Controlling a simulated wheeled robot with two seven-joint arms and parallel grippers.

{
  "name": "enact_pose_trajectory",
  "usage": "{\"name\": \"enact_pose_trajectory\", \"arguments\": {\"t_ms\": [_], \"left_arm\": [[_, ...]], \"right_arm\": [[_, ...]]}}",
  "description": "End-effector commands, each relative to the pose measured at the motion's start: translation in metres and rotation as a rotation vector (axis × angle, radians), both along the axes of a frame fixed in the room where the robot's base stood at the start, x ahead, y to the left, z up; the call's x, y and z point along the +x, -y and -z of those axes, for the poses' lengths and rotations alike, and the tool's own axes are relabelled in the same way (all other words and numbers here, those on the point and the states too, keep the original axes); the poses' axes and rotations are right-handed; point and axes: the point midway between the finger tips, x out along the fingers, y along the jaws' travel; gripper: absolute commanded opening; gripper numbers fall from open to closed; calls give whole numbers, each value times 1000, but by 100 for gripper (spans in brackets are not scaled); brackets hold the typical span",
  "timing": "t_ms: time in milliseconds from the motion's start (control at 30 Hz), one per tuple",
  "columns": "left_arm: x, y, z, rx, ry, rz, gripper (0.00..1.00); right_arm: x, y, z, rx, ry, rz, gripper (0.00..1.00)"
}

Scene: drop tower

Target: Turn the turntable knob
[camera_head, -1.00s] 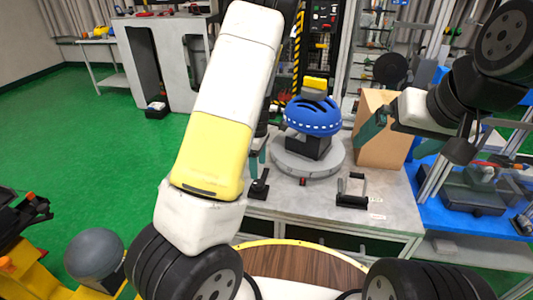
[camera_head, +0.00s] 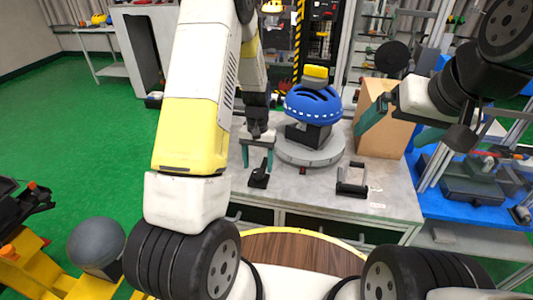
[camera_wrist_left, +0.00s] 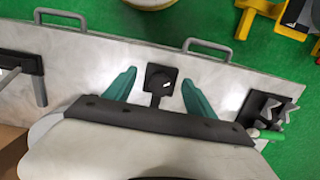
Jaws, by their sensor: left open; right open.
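The turntable (camera_head: 310,153) is a round grey disc on the grey table, carrying a blue dome with a yellow top (camera_head: 314,100). A small black fixture that looks like the knob (camera_head: 259,178) stands left of the disc; it also shows in the left wrist view (camera_wrist_left: 160,78). My left gripper (camera_head: 257,160) is open just above and behind it. In the left wrist view its teal fingers (camera_wrist_left: 158,88) appear on either side of the fixture, with no visible contact. My right gripper (camera_head: 398,128) is open and empty, raised in front of the cardboard box.
A black bracket with a U-shaped handle (camera_head: 352,180) stands right of the fixture on the grey table (camera_head: 300,195). A cardboard box (camera_head: 382,140) stands right of the turntable. A blue table (camera_head: 440,205) lies further right. The grey table's front edge is mostly clear.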

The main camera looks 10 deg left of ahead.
Motion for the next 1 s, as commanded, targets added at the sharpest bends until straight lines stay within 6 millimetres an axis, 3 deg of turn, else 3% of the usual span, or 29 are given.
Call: {"name": "enact_pose_trajectory", "arguments": {"t_ms": [700, 1000], "left_arm": [[16, -4, -17, -96, 73, 1386, 64], [25, -5, -25, -85, 94, 1709, 64]], "right_arm": [[0, 0, 0, 0, 0, 0, 100], [0, 0, 0, 0, 0, 0, 100]]}}
